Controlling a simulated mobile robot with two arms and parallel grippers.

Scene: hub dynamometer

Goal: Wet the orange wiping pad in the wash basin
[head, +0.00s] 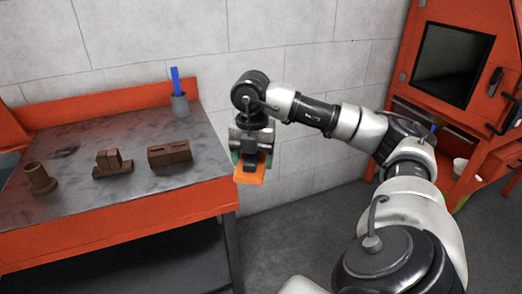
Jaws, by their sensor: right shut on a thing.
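My right gripper (251,161) hangs pointing down, just past the right end of the metal workbench. It is shut on the orange wiping pad (249,178), which shows below the jaws. The pad is in the air, apart from the bench, in front of the white wall. I cannot make out a wash basin for certain; a grey-blue thing (7,165) is cut off at the left edge. My left gripper is not in view.
The orange-framed workbench (110,211) bears a brown flanged tube (39,179), a brown stepped block (112,164), a brown slotted block (169,154) and a grey cup (180,105) with a blue handle. An orange cabinet (458,20) stands at right, with a white bowl (460,166).

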